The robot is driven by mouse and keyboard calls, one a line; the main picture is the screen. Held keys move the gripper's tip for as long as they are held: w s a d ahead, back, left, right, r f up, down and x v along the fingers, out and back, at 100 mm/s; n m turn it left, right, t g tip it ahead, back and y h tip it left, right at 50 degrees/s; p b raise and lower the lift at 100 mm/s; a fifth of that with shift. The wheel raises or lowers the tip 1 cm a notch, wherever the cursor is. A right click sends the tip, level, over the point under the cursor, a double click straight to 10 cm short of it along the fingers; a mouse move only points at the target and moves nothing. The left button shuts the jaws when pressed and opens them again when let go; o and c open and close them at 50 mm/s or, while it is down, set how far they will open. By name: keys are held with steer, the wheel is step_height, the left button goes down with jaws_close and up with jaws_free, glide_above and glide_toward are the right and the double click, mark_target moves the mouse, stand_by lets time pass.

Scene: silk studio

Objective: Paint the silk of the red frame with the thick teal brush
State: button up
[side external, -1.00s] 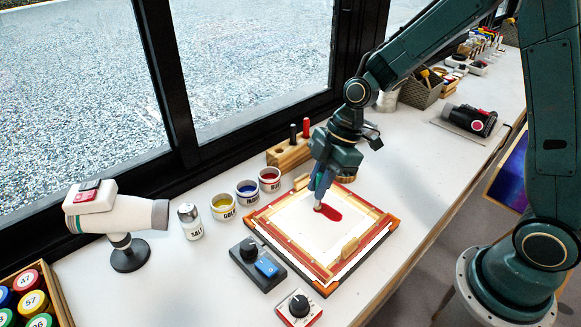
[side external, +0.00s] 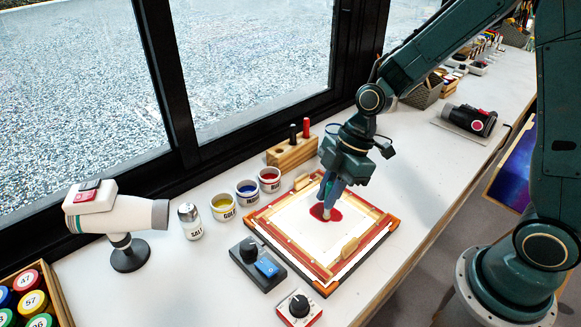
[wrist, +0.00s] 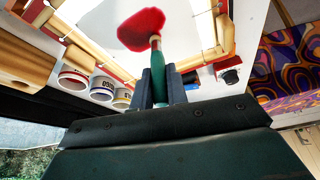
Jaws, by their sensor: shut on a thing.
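The red frame (side external: 291,255) lies flat on the white table with white silk (side external: 300,225) stretched in it. My gripper (side external: 336,190) is over the silk, shut on a thick teal brush (wrist: 160,90) that points down. The brush tip is at the red patch; it seems to touch the silk. In the wrist view the red patch (wrist: 138,28) lies just beyond the brush tip.
Paint cups in yellow (side external: 223,207), blue (side external: 247,194) and red (side external: 269,180) stand left of the frame. A wooden brush block (side external: 291,153) is behind. A salt shaker (side external: 190,222), white dryer (side external: 118,215) and control boxes (side external: 258,264) stand at left and front.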

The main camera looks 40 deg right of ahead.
steer(key=shift+s, duration=0.55)
steer(key=shift+w+a, duration=0.15)
steer(key=shift+a, duration=0.9)
steer(key=shift+w+r, duration=0.1)
steer(key=shift+w, duration=1.95)
steer(key=shift+r, duration=2.75)
steer(key=shift+r, duration=0.1)
